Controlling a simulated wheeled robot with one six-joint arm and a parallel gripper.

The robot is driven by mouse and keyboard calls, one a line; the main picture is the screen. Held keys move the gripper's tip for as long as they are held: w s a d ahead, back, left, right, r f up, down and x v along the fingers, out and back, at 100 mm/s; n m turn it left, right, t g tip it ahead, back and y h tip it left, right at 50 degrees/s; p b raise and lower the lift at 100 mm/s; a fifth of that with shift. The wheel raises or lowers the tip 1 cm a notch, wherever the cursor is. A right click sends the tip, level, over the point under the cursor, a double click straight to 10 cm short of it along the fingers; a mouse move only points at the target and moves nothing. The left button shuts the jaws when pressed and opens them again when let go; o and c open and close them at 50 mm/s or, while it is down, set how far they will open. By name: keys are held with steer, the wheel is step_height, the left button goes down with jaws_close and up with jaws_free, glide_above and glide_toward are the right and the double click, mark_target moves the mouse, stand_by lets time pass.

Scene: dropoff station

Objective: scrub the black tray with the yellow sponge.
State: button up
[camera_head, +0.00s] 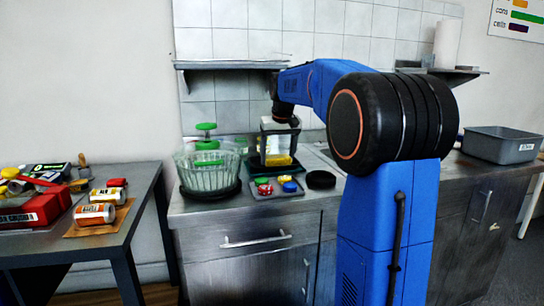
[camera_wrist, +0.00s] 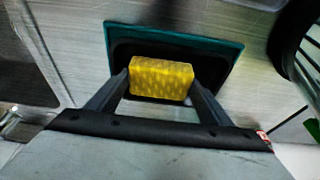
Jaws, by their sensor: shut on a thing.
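The yellow sponge (camera_wrist: 161,79) is a block clamped between the two fingers of my gripper (camera_wrist: 162,84) in the wrist view. In the head view my gripper (camera_head: 280,143) points down at the counter with the sponge (camera_head: 279,160) at its tips. The black tray (camera_wrist: 122,52), with a teal rim, lies under the sponge in the wrist view; the sponge hides part of it. I cannot tell whether the sponge touches the tray.
A ribbed glass bowl (camera_head: 208,173) stands left of the tray on a dark round base. A small board (camera_head: 262,192) with coloured lids and a black round lid (camera_head: 321,180) lie in front. A grey bin (camera_head: 501,146) stands far right. A side table (camera_head: 134,215) holds cans and a red toolbox.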

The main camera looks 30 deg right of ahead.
mark_target(269, 157)
steer(key=shift+d+f, duration=0.1)
stand_by(1.6)
steer(key=shift+w+a, duration=0.2)
steer(key=shift+a, duration=0.6)
steer(key=shift+w+a, duration=0.2)
steer(key=shift+a, duration=0.6)
steer(key=shift+s+d, duration=0.25)
steer(key=shift+d, duration=0.6)
steer(key=shift+s+d, duration=0.2)
steer(key=shift+d, duration=0.6)
steer(key=shift+a, duration=0.15)
steer(key=shift+w+a, duration=0.25)
steer(key=shift+a, duration=0.5)
steer(key=shift+w+a, duration=0.2)
steer(key=shift+a, duration=0.55)
